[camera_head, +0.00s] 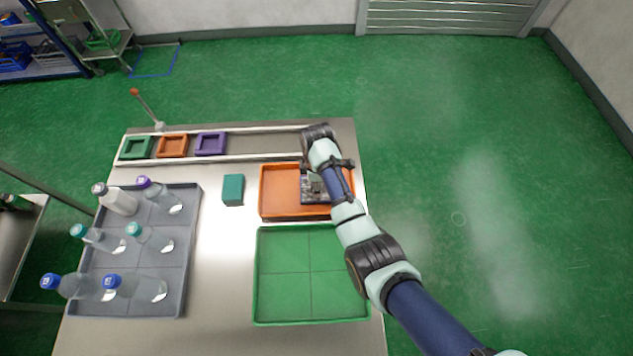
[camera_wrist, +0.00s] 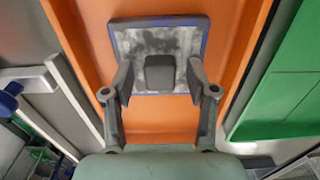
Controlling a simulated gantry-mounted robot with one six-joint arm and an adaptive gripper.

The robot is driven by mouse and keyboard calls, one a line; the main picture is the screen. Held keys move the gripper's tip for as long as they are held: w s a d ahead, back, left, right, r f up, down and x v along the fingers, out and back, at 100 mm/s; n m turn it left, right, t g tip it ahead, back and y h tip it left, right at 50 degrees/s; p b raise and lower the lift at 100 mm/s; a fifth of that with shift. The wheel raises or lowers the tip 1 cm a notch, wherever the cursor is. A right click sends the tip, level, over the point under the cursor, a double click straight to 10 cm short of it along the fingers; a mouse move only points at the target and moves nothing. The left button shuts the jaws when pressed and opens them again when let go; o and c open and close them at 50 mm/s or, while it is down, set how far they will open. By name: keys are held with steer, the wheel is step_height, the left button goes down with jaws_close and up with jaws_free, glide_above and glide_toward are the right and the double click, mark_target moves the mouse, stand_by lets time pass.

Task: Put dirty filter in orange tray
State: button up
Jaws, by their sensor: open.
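The dirty filter (camera_wrist: 160,42) is a square plate with a blue edge, a smudged grey face and a dark raised knob in its middle. It lies inside the orange tray (camera_wrist: 232,60). In the head view the filter (camera_head: 309,193) is at the right part of the orange tray (camera_head: 278,191), partly hidden by my arm. My gripper (camera_wrist: 160,78) is open, with one finger on each side of the knob and visible gaps between. The fingertips are at the filter; their exact height over it is hard to tell.
A green tray (camera_head: 284,291) sits directly in front of the orange one. A teal block (camera_head: 233,189) stands to its left. A grey tray (camera_head: 183,262) with several bottles is at the left. A rail (camera_head: 255,144) with green, orange and purple frames runs behind.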

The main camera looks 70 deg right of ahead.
step_height(320, 180, up, 12)
steer(key=p, duration=0.3)
steer(key=shift+r, duration=0.15)
steer(key=w+a+r+m+t+h, duration=0.1)
steer(key=w+a+r+t, duration=0.3)
steer(key=a, duration=0.5)
steer(key=w+a+r+t+h, duration=0.1)
steer(key=w+a+r, duration=0.1)
steer(key=w+a, duration=0.55)
steer(key=w+a+r+m+t, duration=0.1)
steer(key=w+a+r+t, duration=0.25)
steer(key=a, duration=0.65)
steer(key=s+a+r+m+t+y, duration=0.1)
steer(key=s+a+r+t, duration=0.1)
steer(key=a+r, duration=0.3)
steer(key=s+a+r+m+t+y, duration=0.1)
steer(key=a+r, duration=0.4)
steer(key=a, duration=0.5)
steer(key=shift+s+a+t, duration=0.15)
steer(key=shift+s+t, duration=0.3)
steer(key=shift+t, duration=0.2)
